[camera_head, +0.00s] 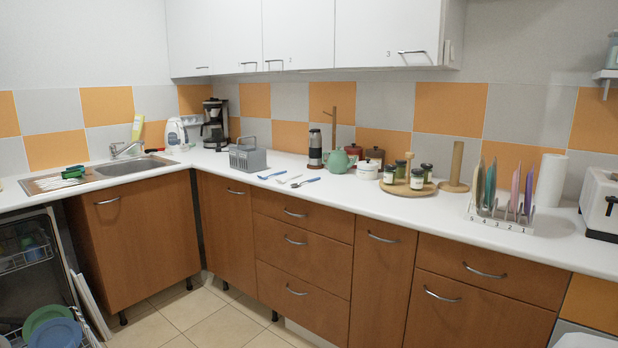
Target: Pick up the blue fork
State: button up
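Two small blue-handled utensils lie flat on the white countertop (345,192), right of the grey cutlery basket. One blue utensil (272,175) is on the left, closer to the basket. The other blue utensil (306,182) is on the right, nearer the counter's front edge. A pale utensil (289,179) lies between them. They are too small to tell surely which one is the fork. My gripper is not in view.
The grey cutlery basket (247,157) stands left of the utensils. Behind them to the right are a dark grinder (315,150), a green teapot (337,161) and jars on a round wooden board (428,191). The open dishwasher (30,262) is at lower left.

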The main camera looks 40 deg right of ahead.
aim_at(273, 175)
jog(key=i+z, duration=0.1)
jog(key=z, duration=0.3)
jog(key=i+z, duration=0.1)
jog(key=z, duration=0.25)
jog(key=i+z, duration=0.1)
jog(key=z, duration=0.3)
jog(key=i+j, duration=0.15)
jog(key=i, duration=0.35)
jog(key=i+j, duration=0.15)
jog(key=i, duration=0.35)
